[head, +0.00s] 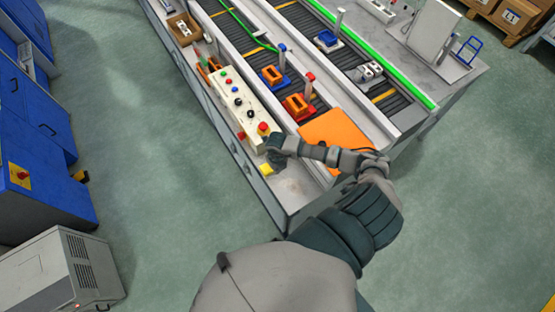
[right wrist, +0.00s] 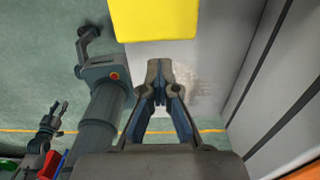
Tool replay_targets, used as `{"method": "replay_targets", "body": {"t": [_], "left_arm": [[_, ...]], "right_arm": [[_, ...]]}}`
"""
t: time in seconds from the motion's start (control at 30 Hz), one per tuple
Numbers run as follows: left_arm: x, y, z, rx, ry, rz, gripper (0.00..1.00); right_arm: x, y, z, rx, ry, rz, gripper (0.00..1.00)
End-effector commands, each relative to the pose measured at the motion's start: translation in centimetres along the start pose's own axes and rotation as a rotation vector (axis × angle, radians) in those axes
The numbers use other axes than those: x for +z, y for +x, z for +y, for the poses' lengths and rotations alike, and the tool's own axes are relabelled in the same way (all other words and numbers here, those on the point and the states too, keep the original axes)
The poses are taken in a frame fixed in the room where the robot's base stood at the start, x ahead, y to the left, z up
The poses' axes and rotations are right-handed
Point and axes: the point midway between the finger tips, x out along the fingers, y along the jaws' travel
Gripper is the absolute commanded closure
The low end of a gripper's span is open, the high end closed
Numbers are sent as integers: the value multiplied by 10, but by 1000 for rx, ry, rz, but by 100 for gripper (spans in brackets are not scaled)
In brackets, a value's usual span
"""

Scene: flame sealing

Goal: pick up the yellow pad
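The yellow pad (head: 267,169) lies at the near left corner of the workbench, just below my right gripper in the head view. In the right wrist view the pad (right wrist: 155,18) fills the top middle, beyond the fingertips and apart from them. My right gripper (head: 273,158) reaches over this corner. In the right wrist view its fingers (right wrist: 160,78) are drawn together with nothing seen between them. The gripper covers part of the pad in the head view. My left gripper is not seen in the head view.
A white control box (head: 237,103) with coloured buttons stands just behind the gripper. An orange plate (head: 339,136) lies to the right, near orange fixtures (head: 297,105) on the conveyor. Metal rails run along the bench. The green floor (head: 150,150) left of the bench is clear.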

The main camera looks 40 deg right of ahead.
Motion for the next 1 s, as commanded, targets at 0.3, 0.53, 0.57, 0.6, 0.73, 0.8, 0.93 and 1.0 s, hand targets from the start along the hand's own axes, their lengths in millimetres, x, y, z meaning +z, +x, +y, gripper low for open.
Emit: {"method": "replay_targets", "body": {"t": [0.3,0.53,0.57,0.6,0.73,0.8,0.93,1.0], "left_arm": [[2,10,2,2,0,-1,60],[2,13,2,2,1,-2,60],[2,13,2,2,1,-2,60],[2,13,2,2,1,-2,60],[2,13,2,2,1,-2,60],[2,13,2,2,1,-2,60],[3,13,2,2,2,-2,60],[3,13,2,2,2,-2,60]], "right_arm": [[-54,-6,38,1,-2,-1,100],[-73,-8,50,0,0,-1,100],[-74,-8,51,0,0,-1,100],[-76,-9,52,0,0,-1,100],[-77,-9,53,0,1,-2,100],[-77,-10,53,0,1,-2,100],[-77,-10,53,0,1,-2,100],[-77,-10,54,0,1,-3,85]]}}
